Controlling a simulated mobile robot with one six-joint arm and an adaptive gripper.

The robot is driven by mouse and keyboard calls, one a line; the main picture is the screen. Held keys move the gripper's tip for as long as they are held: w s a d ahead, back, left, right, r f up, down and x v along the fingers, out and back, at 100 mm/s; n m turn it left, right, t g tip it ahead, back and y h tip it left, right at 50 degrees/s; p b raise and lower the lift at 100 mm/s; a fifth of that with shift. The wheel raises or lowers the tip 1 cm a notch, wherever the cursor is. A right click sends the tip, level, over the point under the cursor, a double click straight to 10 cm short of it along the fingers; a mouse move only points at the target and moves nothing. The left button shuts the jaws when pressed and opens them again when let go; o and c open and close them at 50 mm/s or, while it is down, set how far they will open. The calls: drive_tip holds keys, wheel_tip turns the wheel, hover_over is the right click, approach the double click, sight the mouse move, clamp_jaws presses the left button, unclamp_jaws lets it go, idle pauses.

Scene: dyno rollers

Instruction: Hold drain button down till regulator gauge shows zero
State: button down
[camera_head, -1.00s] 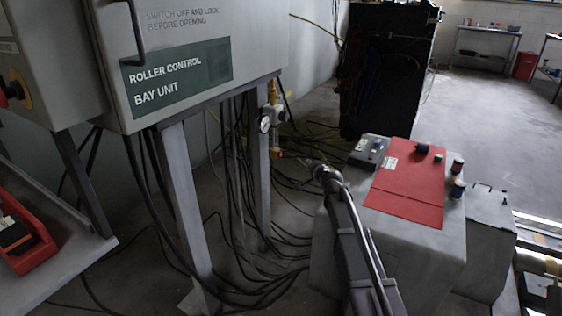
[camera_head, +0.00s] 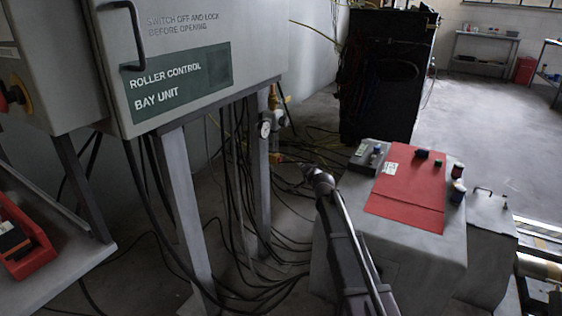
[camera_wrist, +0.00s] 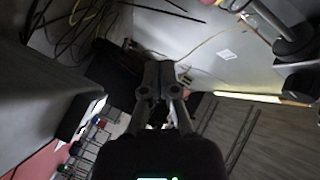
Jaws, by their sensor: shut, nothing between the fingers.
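The regulator gauge (camera_head: 265,129) is a small round white dial beside the grey cabinet leg, with brass-coloured fittings (camera_head: 276,118) next to it. Its needle is too small to read. I cannot make out the drain button; an orange-brown part (camera_head: 276,157) shows low beneath the regulator. My gripper (camera_head: 308,168) is at the end of my arm, to the lower right of the gauge in the picture and apart from it. In the wrist view, the fingers of my gripper (camera_wrist: 166,68) are together with nothing between them.
The roller control cabinet (camera_head: 190,65) stands at left, with loose cables (camera_head: 235,235) below it. A grey block (camera_head: 415,250) with a red mat (camera_head: 405,190), a control box (camera_head: 368,158) and small pots stands right of my arm. A dark cabinet (camera_head: 385,70) is behind.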

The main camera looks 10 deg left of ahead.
drive_tip(key=w+a, duration=0.2)
drive_tip(key=a, duration=0.3)
drive_tip(key=shift+a, duration=0.35)
drive_tip(key=shift+w+a, duration=0.35)
drive_tip(key=shift+a, duration=0.5)
idle(3.0)
drive_tip(key=shift+s+d, duration=0.1)
drive_tip(key=shift+d, duration=0.05)
idle(0.5)
drive_tip(key=shift+s+d, duration=0.25)
drive_tip(key=shift+d, duration=0.45)
drive_tip(key=shift+s+d, duration=0.3)
drive_tip(key=shift+d, duration=0.5)
drive_tip(key=shift+s+d, duration=0.25)
drive_tip(key=shift+d, duration=0.5)
drive_tip(key=shift+s+d, duration=0.3)
drive_tip(key=shift+d, duration=0.5)
drive_tip(key=shift+s, duration=0.1)
